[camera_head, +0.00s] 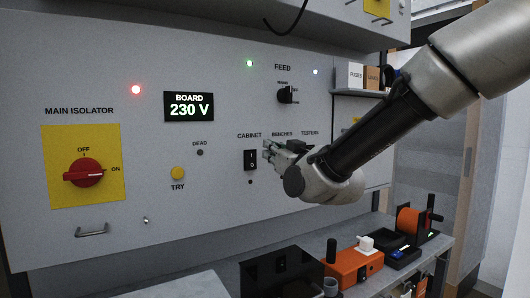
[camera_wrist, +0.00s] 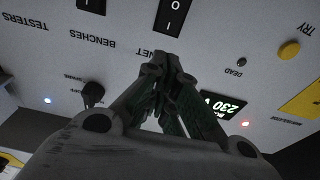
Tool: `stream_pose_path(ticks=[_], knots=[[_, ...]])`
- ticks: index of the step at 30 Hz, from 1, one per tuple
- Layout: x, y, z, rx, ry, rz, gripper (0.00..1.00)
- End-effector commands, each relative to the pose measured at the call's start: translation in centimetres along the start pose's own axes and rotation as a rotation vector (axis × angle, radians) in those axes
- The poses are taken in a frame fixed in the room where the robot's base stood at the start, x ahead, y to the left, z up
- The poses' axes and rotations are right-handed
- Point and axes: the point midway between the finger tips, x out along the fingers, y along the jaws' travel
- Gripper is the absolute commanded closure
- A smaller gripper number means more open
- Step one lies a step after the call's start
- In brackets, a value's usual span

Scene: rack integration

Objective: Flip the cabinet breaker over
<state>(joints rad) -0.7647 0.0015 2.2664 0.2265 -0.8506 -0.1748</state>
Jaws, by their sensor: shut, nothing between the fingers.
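The cabinet breaker (camera_head: 250,160) is a black rocker switch under the CABINET label on the grey panel. My gripper (camera_head: 268,150) is just right of it in the head view, pointing toward the panel. In the upside-down wrist view, the cabinet breaker (camera_wrist: 173,15) is at the top with O and I marks. The shut, empty fingertips (camera_wrist: 165,62) cover part of the CABINET label below it. They look apart from the breaker, but the exact gap to the panel is hard to tell. Which way the rocker is tilted is unclear.
The benches breaker (camera_wrist: 91,5) is beside it. My arm hides the other breakers in the head view. A red main isolator knob (camera_head: 83,173), yellow TRY button (camera_head: 178,173) and FEED knob (camera_head: 288,95) are nearby. The display (camera_head: 189,106) reads 230 V. A bench (camera_head: 330,240) holds tools below.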

Motion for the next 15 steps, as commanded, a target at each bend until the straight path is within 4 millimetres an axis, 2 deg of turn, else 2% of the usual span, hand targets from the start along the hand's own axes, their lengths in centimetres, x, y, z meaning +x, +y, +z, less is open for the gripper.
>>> stream_pose_path(ticks=[9,15], knots=[[-4.6,0.0,-1.4,0.001,0.002,0.0,1.0],[-5.5,0.0,-1.6,0.0,0.0,0.0,1.0]])
